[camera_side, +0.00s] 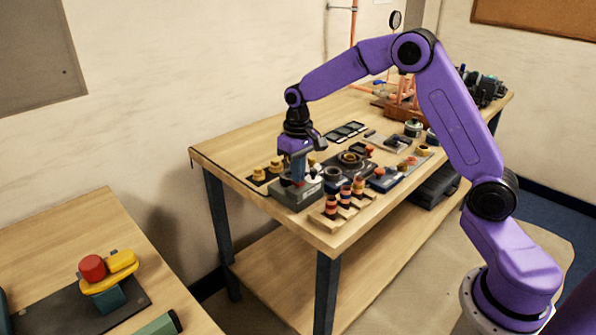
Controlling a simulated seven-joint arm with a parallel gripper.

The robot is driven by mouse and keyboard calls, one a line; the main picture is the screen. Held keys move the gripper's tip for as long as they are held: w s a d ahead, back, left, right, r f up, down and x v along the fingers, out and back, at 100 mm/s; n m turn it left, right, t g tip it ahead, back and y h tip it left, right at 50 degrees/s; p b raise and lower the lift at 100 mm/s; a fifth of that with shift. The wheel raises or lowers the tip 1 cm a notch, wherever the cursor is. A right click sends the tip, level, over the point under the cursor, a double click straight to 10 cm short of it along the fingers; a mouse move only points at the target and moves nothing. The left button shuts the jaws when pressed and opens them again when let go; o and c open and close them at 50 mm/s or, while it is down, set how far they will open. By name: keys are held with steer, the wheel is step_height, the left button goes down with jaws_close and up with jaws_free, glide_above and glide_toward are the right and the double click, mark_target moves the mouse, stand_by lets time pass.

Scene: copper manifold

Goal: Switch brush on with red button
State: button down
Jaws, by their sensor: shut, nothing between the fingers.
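My purple gripper (298,172) points straight down over a grey-green box (297,196) near the left front of the workbench. Its fingers are shut with nothing between them. The fingertips are at the top of the box, at a small red spot that looks like the red button; they partly hide it. I cannot tell whether they touch or press it. A pale round part (313,174) sits on the box just right of the fingers; it may be the brush, but it is too small to be sure.
A wooden rack with copper-coloured fittings (345,197) stands close to the right of the box. Black trays (344,132) and a copper manifold (403,95) lie farther back. A separate table (50,247) holds a red and yellow device (107,272).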

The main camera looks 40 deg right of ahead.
steer(key=shift+f, duration=0.1)
steer(key=shift+s+f, duration=0.1)
steer(key=shift+f, duration=1)
step_height(320, 180, up, 15)
steer(key=shift+w, duration=0.2)
stand_by(0.6)
